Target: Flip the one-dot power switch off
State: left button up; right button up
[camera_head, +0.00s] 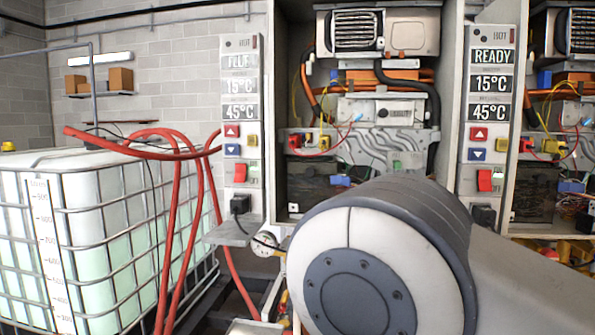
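Two heater control panels show in the head view. The left panel (241,110) has a red rocker power switch (240,173) near its bottom. The right panel (491,110) has a red rocker power switch (485,180) at a similar height. The right panel's top display (491,56) reads READY; the left one's top display (239,62) is hard to read. A large grey and white link of my arm fills the lower right. Neither gripper is in view.
An open heater cabinet with wires and pipes (385,115) stands between the panels; another is at the far right. A caged white tank (100,230) with red hoses (172,240) stands at left. A small grey shelf (228,234) juts out below the left panel.

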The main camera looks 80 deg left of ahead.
aim_at(240, 174)
jog(key=u, duration=2.8)
